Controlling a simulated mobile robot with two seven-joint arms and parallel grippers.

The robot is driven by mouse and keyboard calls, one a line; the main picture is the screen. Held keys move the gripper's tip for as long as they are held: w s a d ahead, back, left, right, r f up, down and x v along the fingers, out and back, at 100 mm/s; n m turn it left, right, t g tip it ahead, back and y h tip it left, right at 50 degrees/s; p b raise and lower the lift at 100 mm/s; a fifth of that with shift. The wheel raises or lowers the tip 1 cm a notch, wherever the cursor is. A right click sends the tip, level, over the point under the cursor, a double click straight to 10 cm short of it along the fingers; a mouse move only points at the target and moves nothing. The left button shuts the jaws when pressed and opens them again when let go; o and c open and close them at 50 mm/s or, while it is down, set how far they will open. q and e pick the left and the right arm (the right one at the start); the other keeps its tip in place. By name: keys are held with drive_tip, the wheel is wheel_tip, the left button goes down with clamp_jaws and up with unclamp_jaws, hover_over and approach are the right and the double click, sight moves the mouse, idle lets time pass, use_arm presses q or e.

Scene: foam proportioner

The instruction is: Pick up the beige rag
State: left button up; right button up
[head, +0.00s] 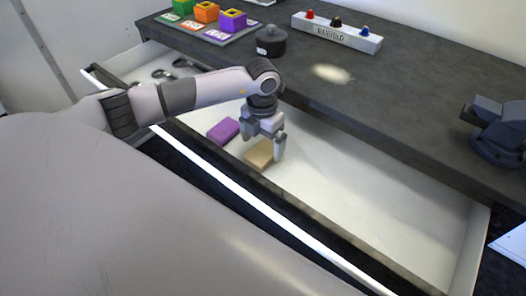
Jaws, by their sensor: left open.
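The beige rag (260,154) is a small folded block lying on the white floor of an open drawer (370,185), near its front wall. My left gripper (264,148) points down into the drawer, right over the rag. Its two fingers are apart, one on each side of the rag's upper part as seen from here. I cannot tell whether they touch it. My right gripper is not in view.
A purple rag (223,130) lies to the left of the beige one in the drawer. Dark metal pieces (186,63) lie at the drawer's far left. The dark countertop (400,85) overhangs the back, bearing a black pot (271,41) and a blue-grey vise (499,130). The drawer's right part is clear.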

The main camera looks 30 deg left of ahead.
sight(262, 152)
use_arm(q)
drive_tip(key=shift+f, duration=1.2)
drive_tip(key=c, duration=1.1)
wheel_tip(262, 152, up, 20)
drive_tip(key=b, duration=0.1)
drive_tip(key=shift+o, duration=0.5)
